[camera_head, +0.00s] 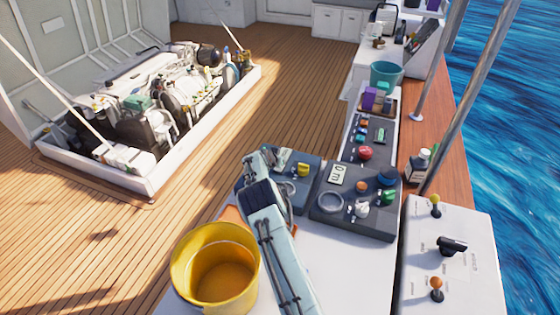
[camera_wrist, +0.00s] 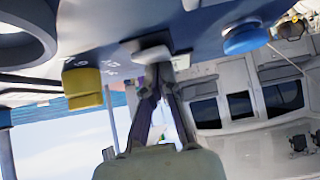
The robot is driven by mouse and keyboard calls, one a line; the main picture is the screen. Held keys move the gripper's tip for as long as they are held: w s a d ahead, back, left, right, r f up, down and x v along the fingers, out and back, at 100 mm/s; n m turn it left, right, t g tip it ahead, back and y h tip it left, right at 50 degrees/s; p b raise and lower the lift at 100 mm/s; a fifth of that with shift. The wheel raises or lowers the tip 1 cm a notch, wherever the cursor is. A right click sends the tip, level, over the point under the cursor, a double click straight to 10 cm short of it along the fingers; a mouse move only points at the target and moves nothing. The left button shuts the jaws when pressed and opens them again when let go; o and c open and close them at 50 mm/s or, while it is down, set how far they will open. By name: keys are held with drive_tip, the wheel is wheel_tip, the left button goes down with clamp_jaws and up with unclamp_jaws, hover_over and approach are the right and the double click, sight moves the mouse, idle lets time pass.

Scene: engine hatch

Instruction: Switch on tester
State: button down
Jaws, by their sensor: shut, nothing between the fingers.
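The small grey-blue panel (camera_head: 313,187), which may be the tester, carries a yellow knob (camera_head: 303,170) and a round ring. My arm covers its left part. In the wrist view the panel face (camera_wrist: 200,25) fills the top, with the yellow knob (camera_wrist: 83,85) on the left and a blue knob (camera_wrist: 245,40) on the right. My gripper (camera_wrist: 160,70) is shut and empty, its tips at a pale block-like switch (camera_wrist: 152,50) between these knobs. I cannot tell whether they touch. In the head view the fingertips are mostly hidden by my arm.
A yellow bucket (camera_head: 183,262) stands close to my arm. A white lever box (camera_head: 418,285) is at lower right, the open engine hatch (camera_head: 160,190) at left. The deck between is clear.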

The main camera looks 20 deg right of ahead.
drive_tip(key=shift+s+f, duration=0.1)
drive_tip(key=shift+f, duration=0.1)
drive_tip(key=shift+s+a+f, duration=0.1)
drive_tip(key=shift+s+a, duration=0.5)
drive_tip(key=shift+a, duration=0.05)
drive_tip(key=r, duration=0.4)
drive_tip(key=shift+w+d+r, duration=0.15)
drive_tip(key=shift+w+d, duration=0.2)
drive_tip(key=shift+d, duration=0.05)
drive_tip(key=s+a+r+m+t, duration=0.1)
drive_tip(key=s+a+r, duration=0.15)
drive_tip(key=r, duration=0.95)
drive_tip(key=s+a+r+t, duration=0.15)
drive_tip(key=s+r, duration=0.25)
drive_tip(key=r, duration=0.8)
drive_tip(key=s+a+r+y, duration=0.2)
drive_tip(key=s+a+r, duration=0.1)
drive_tip(key=s+r, duration=0.3)
drive_tip(key=s+a+f+n+g+y, duration=0.2)
drive_tip(key=s+a+f+n+g, duration=0.1)
drive_tip(key=s, duration=0.9)
drive_tip(key=s+a+f+n+g+y, duration=0.1)
drive_tip(key=s+a+f+n+g, duration=0.2)
drive_tip(key=s+a+f, duration=0.3)
drive_tip(key=s+a+f+n+g+y, duration=0.2)
drive_tip(key=s+a+f+n+g, duration=0.1)
drive_tip(key=s, duration=1.4)
drive_tip(key=shift+s+a+f+n+y, duration=0.3)
drive_tip(key=shift+a+f+n, duration=0.65)
drive_tip(key=shift+n, duration=0.15)
